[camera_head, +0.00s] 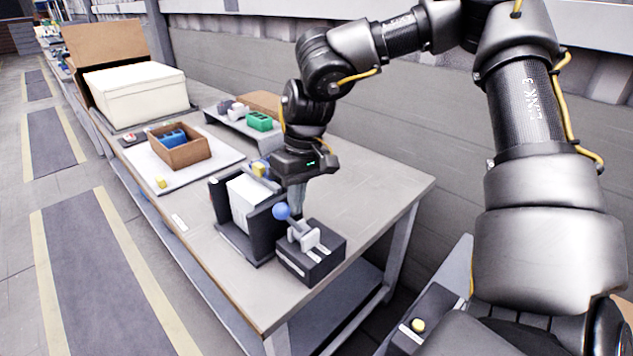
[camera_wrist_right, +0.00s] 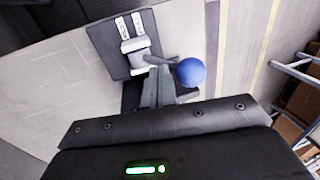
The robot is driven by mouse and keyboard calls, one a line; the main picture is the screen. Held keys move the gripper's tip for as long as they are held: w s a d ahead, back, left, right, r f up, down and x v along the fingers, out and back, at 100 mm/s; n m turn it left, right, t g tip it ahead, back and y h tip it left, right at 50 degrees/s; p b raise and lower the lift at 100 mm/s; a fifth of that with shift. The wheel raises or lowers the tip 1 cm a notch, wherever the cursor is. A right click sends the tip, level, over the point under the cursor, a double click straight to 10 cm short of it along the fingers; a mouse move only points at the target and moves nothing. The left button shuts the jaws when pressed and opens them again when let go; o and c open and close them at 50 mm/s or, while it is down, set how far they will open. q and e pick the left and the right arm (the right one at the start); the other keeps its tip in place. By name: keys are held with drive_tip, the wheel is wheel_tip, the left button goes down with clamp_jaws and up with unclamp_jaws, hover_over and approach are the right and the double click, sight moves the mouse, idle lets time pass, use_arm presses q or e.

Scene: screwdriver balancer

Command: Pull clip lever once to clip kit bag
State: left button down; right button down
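The clip lever has a blue ball knob (camera_head: 281,211) on a grey arm, mounted on a dark box (camera_head: 311,262) at the near end of the table. The knob also shows in the right wrist view (camera_wrist_right: 190,72). The white kit bag (camera_head: 246,198) stands upright in a dark holder (camera_head: 225,207) beside the box. My right gripper (camera_head: 296,207) points down just behind the knob and lever. In the right wrist view its fingers (camera_wrist_right: 158,92) are close beside the knob; whether they touch the lever is unclear. My left gripper does not show.
A cardboard box (camera_head: 184,153) with blue contents sits on a white board. A low grey stand with a green block (camera_head: 259,121) is behind it. A large white box (camera_head: 138,94) is at the far end. The table's right part (camera_head: 375,185) is clear.

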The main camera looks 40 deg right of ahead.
drive_tip(key=d+p, duration=0.1)
drive_tip(key=d, duration=0.8)
drive_tip(key=shift+w+d, duration=0.35)
drive_tip(key=shift+w, duration=0.05)
drive_tip(key=a+p+v, duration=0.1)
drive_tip(key=p+v, duration=0.3)
drive_tip(key=v, duration=0.3)
drive_tip(key=shift+a, duration=0.3)
drive_tip(key=shift+r, duration=0.1)
